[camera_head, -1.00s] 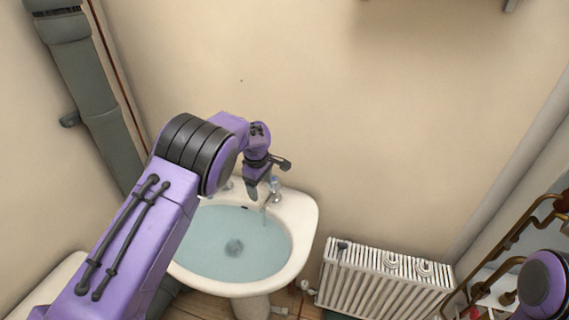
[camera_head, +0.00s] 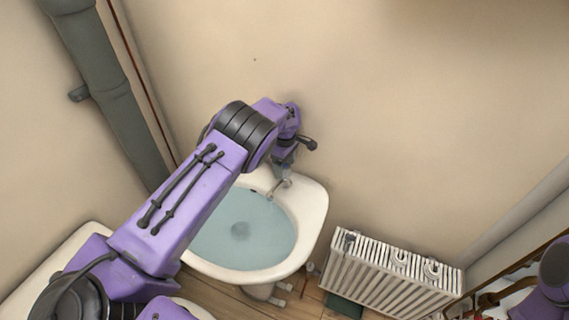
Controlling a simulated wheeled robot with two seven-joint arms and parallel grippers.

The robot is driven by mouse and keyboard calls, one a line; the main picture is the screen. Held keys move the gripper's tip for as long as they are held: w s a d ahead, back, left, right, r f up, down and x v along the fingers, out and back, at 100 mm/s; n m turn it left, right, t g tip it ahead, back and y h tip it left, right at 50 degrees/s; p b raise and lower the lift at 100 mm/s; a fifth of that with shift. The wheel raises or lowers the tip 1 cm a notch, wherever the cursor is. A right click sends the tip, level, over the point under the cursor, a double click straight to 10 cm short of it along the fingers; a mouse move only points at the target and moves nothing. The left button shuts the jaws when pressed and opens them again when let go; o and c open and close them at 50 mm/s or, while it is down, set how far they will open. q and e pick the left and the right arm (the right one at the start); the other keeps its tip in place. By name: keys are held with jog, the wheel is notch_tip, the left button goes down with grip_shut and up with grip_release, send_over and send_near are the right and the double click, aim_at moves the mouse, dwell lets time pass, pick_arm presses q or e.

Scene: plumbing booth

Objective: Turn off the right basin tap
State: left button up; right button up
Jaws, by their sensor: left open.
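The white basin (camera_head: 312,212) is on the wall, full of bluish water (camera_head: 243,228). The right basin tap (camera_head: 281,184) is at its back right rim, with its spout pointing down-left over the water. Its top is largely hidden under my left gripper (camera_head: 287,160). The left gripper is open, just above and behind the tap; whether it touches the tap I cannot tell. I cannot clearly see whether water runs from the spout. My left arm covers the left back of the basin. My right gripper is out of view; only part of my right arm shows at the right edge.
A white radiator (camera_head: 390,275) stands right of the basin. A grey drainpipe (camera_head: 110,90) runs down the wall at left. Copper pipes (camera_head: 488,299) are at the lower right. The wall above the basin is clear.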

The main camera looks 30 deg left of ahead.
pick_arm(q)
jog(key=shift+f, duration=0.65)
jog(key=c, duration=1)
